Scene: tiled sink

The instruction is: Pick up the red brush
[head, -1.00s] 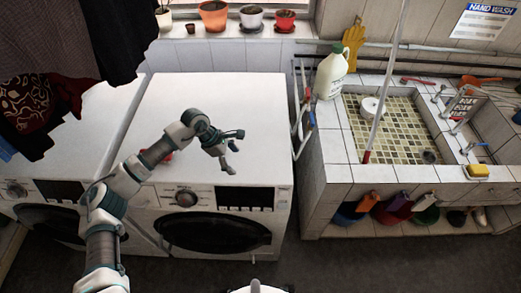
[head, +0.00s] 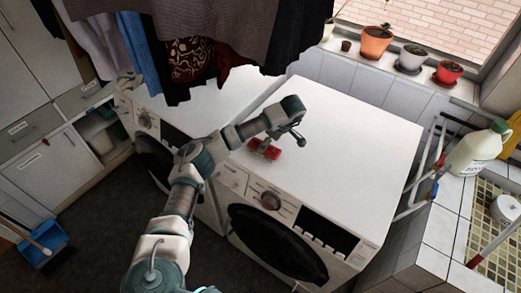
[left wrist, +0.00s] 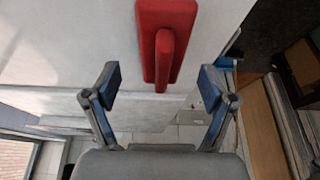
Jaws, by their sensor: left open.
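The red brush (head: 265,148) lies on the white top of the right-hand washing machine (head: 345,130), near its front left edge. In the left wrist view the brush (left wrist: 180,14) is a red block with a raised red handle, ahead of the gap between the fingers. My left gripper (head: 296,139) is just right of the brush in the head view, above the machine top. In the left wrist view the gripper (left wrist: 160,82) is open with nothing between its fingers, apart from the brush. My right gripper is not in view.
Dark clothes (head: 205,40) hang above the machines at the back left. Potted plants (head: 376,41) stand on the back ledge. A white jug (head: 474,150) stands by the tiled sink (head: 457,215) at the right. The machine top right of the brush is clear.

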